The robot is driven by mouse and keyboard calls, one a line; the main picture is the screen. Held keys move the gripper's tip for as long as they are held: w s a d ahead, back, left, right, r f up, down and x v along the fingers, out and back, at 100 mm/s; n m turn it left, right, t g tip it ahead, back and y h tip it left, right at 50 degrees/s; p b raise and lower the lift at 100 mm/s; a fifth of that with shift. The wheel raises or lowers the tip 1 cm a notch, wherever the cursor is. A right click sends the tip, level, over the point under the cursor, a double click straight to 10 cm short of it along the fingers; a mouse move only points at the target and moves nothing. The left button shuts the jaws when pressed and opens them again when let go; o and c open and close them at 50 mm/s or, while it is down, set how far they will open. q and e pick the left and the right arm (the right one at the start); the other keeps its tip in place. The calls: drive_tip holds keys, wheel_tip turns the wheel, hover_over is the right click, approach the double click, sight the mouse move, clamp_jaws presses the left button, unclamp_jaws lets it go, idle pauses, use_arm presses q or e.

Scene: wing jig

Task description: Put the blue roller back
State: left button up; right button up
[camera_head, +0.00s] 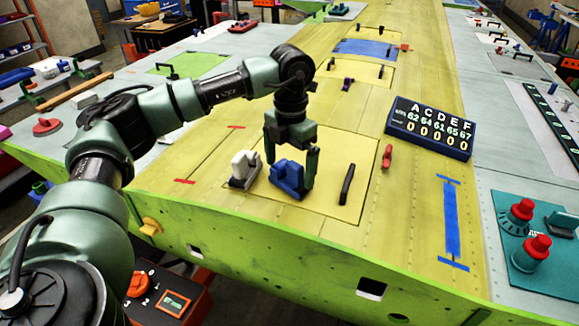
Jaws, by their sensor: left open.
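A blue object (287,178), which looks like the blue roller, sits on the yellow-green wing panel near its front edge. My left gripper (290,165) points down over it, with its open fingers on either side. I cannot tell whether the fingers touch it. A similar white object (243,169) stands just to its left. A blue tape marking (452,218) lies on the panel to the right. My right gripper is not in view.
A black handle (347,184) stands right of the blue object. A counter display (430,128) and a small red item (387,156) are farther right. Red-topped knobs (530,252) stand on a teal mat at the right. The panel between the handle and the tape is mostly clear.

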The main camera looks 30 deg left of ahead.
sight(291, 159)
use_arm(q)
wheel_tip(291, 159, up, 10)
drive_tip(key=b, duration=0.2)
drive_tip(key=shift+w+r+b, duration=0.1)
drive_tip(key=shift+w+b, duration=0.05)
drive_tip(key=shift+b, duration=0.15)
drive_tip(key=shift+r, duration=0.7)
